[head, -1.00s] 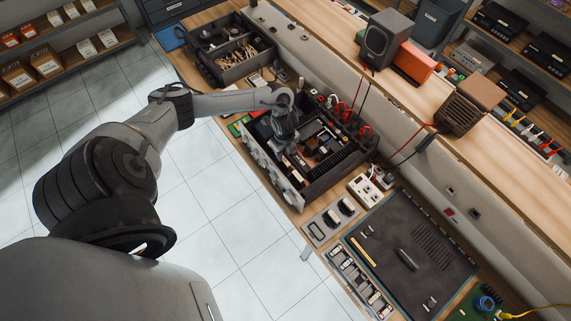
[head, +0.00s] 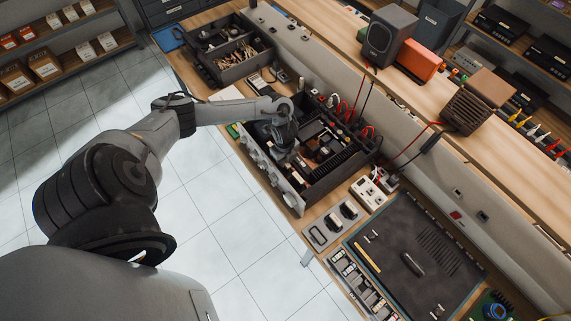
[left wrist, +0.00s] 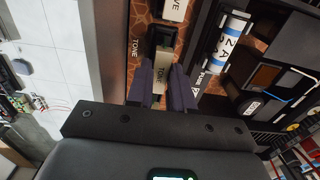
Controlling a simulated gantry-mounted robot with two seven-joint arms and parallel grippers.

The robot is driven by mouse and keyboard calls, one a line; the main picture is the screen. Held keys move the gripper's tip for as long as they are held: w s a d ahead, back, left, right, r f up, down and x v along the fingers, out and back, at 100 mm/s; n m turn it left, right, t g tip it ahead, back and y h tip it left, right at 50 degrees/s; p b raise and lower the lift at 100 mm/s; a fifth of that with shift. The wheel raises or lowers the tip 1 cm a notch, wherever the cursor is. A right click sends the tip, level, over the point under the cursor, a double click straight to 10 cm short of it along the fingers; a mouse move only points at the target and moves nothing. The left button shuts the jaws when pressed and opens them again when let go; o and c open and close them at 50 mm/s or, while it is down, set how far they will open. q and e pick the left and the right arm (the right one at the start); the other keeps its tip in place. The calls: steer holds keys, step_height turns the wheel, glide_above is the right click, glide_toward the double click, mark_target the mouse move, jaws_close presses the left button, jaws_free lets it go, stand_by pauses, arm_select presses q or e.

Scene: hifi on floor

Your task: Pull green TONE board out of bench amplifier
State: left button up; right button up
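The bench amplifier (head: 290,188) is an open dark chassis on the bench, with knobs on its front panel. My left gripper (head: 285,148) reaches down into its left part. In the left wrist view, the two dark fingers of my left gripper (left wrist: 165,82) stand on both sides of a narrow beige tab of the TONE board (left wrist: 160,76) and seem to press on it. The word TONE is printed beside the slot. My right gripper is not in view.
A white module marked "VE" (left wrist: 175,10) stands close to the fingers. A blue-white cylinder (left wrist: 228,42) and amplifier parts lie to the right. A dark mat (head: 415,265) and a white box (head: 368,193) lie right of the amplifier; a divided bin (head: 225,72) stands behind.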

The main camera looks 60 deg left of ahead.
arm_select(q)
jaws_close()
steer(key=shift+r, duration=0.2)
stand_by(0.5)
steer(key=shift+r+p, duration=2.4)
steer(key=shift+p, duration=0.2)
steer(key=shift+r+p, duration=1.15)
steer(key=shift+r, duration=0.1)
